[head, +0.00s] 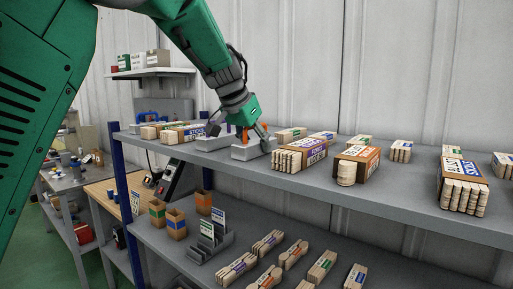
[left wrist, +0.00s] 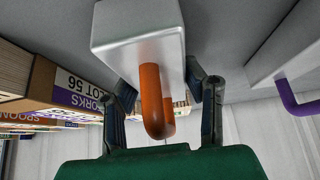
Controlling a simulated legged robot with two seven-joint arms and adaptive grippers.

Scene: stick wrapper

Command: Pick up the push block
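The push block is a light grey block with an orange handle. It sits on the upper shelf in the head view (head: 248,152). It fills the middle of the left wrist view (left wrist: 138,32), with its orange handle (left wrist: 152,90) pointing towards my palm. My left gripper (head: 258,133) is at the handle; in the left wrist view (left wrist: 163,92) its fingers stand apart on either side of the handle, with visible gaps to it. Whether the fingertips touch the block's sides is unclear. A second grey block (head: 213,142) with a purple handle (left wrist: 290,100) sits beside it. My right gripper is not in view.
Boxes of wooden sticks and forks (head: 300,152) stand close to the right of the block, and more boxes (head: 180,131) are to the left. The grey upper shelf (head: 320,190) has clear room along its front edge. A wall of pale panels (head: 300,60) stands behind.

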